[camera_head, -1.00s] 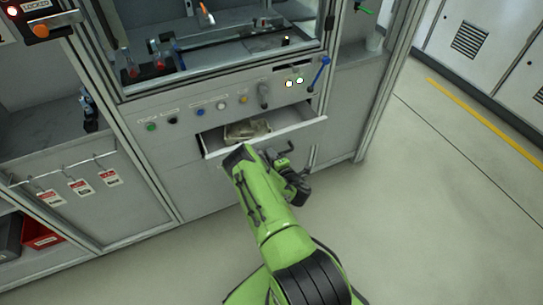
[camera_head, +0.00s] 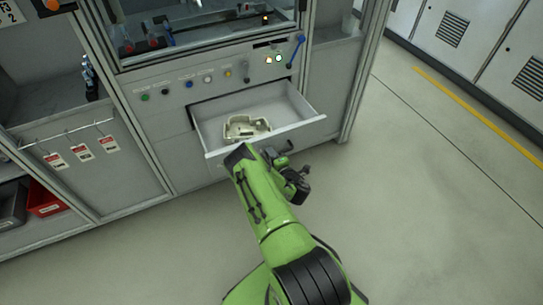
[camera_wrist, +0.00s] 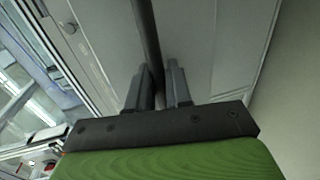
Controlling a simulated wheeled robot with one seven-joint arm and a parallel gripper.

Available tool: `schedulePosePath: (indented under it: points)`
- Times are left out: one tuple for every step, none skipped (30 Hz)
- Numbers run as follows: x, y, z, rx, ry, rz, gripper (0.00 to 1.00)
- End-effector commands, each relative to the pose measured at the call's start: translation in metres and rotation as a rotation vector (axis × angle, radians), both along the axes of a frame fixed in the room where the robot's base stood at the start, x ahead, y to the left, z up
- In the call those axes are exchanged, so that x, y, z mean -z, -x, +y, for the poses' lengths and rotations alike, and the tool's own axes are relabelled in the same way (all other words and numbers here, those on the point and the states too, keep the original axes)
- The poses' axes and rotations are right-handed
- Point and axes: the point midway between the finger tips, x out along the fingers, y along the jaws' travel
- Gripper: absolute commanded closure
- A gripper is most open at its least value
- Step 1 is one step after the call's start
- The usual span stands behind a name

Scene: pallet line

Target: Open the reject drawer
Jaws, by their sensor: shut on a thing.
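The reject drawer (camera_head: 213,126) in the grey cabinet front stands pulled well out. It holds a pale moulded part (camera_head: 246,127) with cut-out shapes. My green arm reaches up to the drawer's front panel. In the wrist view my gripper (camera_wrist: 160,82) has its two dark fingers shut on a dark bar, the drawer handle (camera_wrist: 146,30), against the grey panel.
A row of buttons and a blue lever (camera_head: 297,51) sit on the panel above the drawer. Red-and-white tags (camera_head: 82,152) hang on a rail at the left, above a red bin (camera_head: 45,199). The floor (camera_head: 420,200) at the right is clear.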

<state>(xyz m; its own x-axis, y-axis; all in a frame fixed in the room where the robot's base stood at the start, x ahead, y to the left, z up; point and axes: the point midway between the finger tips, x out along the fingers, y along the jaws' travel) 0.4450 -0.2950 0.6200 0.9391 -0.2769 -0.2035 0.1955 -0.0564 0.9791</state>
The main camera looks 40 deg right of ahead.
Motion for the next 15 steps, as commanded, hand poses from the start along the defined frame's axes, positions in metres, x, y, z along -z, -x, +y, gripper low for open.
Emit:
schedulePosePath:
  points:
    - [0.0002,0.0,0.0001,0.0,0.0,0.0,1.0]
    - [0.0002,0.0,0.0001,0.0,0.0,0.0,1.0]
    - [0.0002,0.0,0.0001,0.0,0.0,0.0,1.0]
    - [0.0002,0.0,0.0001,0.0,0.0,0.0,1.0]
    - [0.0002,0.0,0.0001,0.0,0.0,0.0,1.0]
    - [0.0002,0.0,0.0001,0.0,0.0,0.0,0.74]
    - [0.0002,0.0,0.0001,0.0,0.001,0.0,0.7]
    - [0.0002,0.0,0.0001,0.0,0.001,0.0,0.65]
    - [0.0002,0.0,0.0001,0.0,0.001,0.0,0.64]
    - [0.0001,0.0,0.0001,0.0,0.001,0.0,0.64]
    - [0.0001,0.0,0.0001,0.0,0.001,0.0,0.64]
    - [0.0001,0.0,0.0001,0.0,0.001,0.0,0.64]
    - [0.0,0.0,0.0001,0.0,0.001,0.0,0.64]
    - [0.0,0.0,0.0001,0.0,0.001,0.0,0.64]
    - [0.0,0.0,0.0,0.0,0.001,0.0,0.64]
